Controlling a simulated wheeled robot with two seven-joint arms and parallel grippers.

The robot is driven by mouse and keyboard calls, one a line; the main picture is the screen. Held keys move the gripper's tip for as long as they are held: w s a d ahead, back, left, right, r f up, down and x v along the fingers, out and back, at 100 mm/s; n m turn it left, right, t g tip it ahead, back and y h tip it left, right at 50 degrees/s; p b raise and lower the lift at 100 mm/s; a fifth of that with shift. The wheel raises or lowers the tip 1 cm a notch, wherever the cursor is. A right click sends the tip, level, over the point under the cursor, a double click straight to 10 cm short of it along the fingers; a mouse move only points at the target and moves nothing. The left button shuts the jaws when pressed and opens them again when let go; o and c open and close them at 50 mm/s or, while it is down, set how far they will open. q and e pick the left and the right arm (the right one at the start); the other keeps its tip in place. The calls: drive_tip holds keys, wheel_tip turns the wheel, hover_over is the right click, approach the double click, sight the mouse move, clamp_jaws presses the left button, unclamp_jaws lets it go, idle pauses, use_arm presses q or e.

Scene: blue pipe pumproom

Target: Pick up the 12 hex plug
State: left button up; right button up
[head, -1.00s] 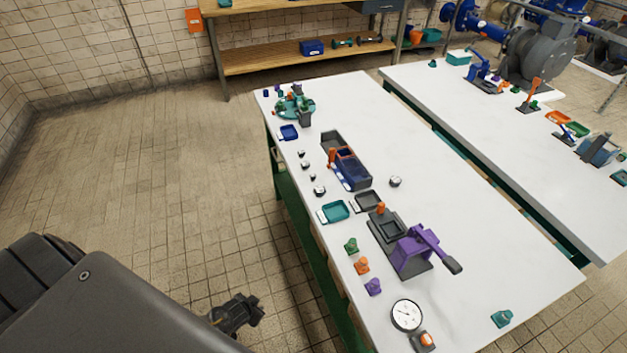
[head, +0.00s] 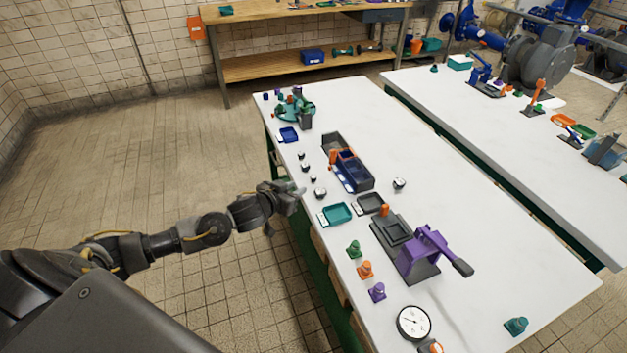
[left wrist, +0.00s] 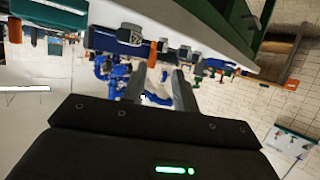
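Several small dark plugs with pale tops stand in a loose row near the left edge of the white table. The largest plug (head: 320,193) is nearest me, with smaller plugs (head: 313,178), (head: 305,166) and (head: 301,155) behind it. Another plug-like piece (head: 399,183) stands apart to the right. I cannot read sizes, so I cannot tell which is the 12 hex plug. My left gripper (head: 299,190) is at the table's left edge, just left of the largest plug. In the left wrist view its fingers (left wrist: 160,88) are apart, with nothing clearly between them. My right gripper is out of view.
Right of the plugs are a blue bin (head: 354,178), a teal tray (head: 337,213) and a dark tray (head: 371,203). The table's right half is mostly clear.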

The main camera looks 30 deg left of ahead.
sight(313, 177)
use_arm(q)
drive_tip(key=x, duration=0.4)
drive_tip(key=shift+w+f, duration=0.1)
drive_tip(key=shift+w, duration=0.15)
drive_tip(key=shift+w+p, duration=0.3)
drive_tip(key=shift+w, duration=0.15)
drive_tip(key=x, duration=0.4)
drive_tip(key=shift+w+p, duration=0.2)
drive_tip(key=shift+p, duration=0.1)
clamp_jaws()
